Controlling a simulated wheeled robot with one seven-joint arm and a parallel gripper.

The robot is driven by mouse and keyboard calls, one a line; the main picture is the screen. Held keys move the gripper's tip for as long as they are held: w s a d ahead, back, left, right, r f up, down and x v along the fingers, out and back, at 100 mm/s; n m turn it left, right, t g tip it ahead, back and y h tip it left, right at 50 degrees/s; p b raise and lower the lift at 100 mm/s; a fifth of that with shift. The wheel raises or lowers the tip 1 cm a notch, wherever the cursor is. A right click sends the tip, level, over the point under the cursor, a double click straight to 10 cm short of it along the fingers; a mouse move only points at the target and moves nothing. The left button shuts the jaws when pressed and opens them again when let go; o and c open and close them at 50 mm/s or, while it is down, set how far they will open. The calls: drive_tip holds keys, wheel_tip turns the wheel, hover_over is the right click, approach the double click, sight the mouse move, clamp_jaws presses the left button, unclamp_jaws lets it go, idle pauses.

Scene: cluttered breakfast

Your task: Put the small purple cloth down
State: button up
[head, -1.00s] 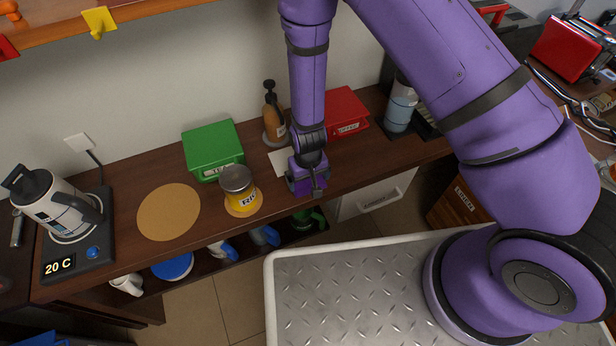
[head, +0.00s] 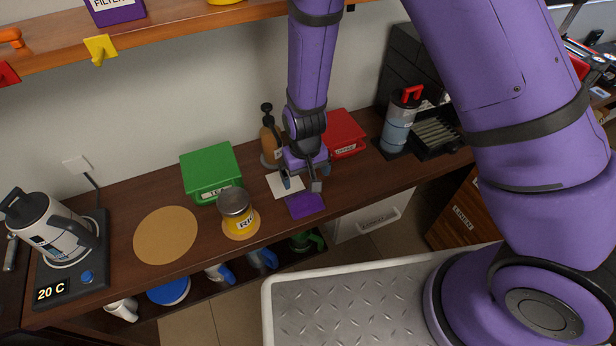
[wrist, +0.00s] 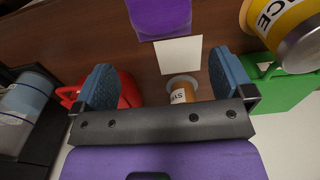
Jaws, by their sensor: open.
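The small purple cloth (head: 305,204) lies flat on the brown counter near its front edge, beside a white square card (head: 284,186). It also shows at the top of the wrist view (wrist: 160,16), apart from my fingers. My gripper (head: 303,184) is open and empty just behind the cloth, above the counter. In the wrist view my gripper's two blue-grey fingers (wrist: 162,88) are spread wide with nothing between them but the counter, the card and a bottle beyond.
A yellow jar (head: 240,219) on a round mat stands left of the cloth. A green box (head: 211,172), an amber bottle (head: 270,138) and a red box (head: 345,135) stand behind. A kettle (head: 50,222) is at far left. A large round mat (head: 166,236) lies bare.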

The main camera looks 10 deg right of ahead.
drive_tip(key=shift+r, duration=0.2)
drive_tip(key=d+r+t+y, duration=0.1)
drive_tip(key=d+r, duration=0.3)
drive_tip(key=r, duration=0.5)
drive_tip(key=d+r+m, duration=0.1)
drive_tip(key=d+r, duration=0.3)
drive_tip(key=r, duration=0.6)
drive_tip(key=d+r+t+y, duration=0.1)
drive_tip(key=d+r, duration=0.3)
drive_tip(key=r, duration=0.5)
drive_tip(key=s+d+r+m+t+h, duration=0.1)
drive_tip(key=s+d+r, duration=0.5)
drive_tip(key=s, duration=0.3)
drive_tip(key=s+d+r+m+t+h, duration=0.1)
drive_tip(key=s+d+r+t, duration=0.1)
drive_tip(key=s+d+r, duration=0.4)
wheel_tip(320, 180, up, 2)
drive_tip(key=s, duration=0.2)
drive_tip(key=shift+s+d, duration=0.2)
drive_tip(key=shift+s, duration=0.15)
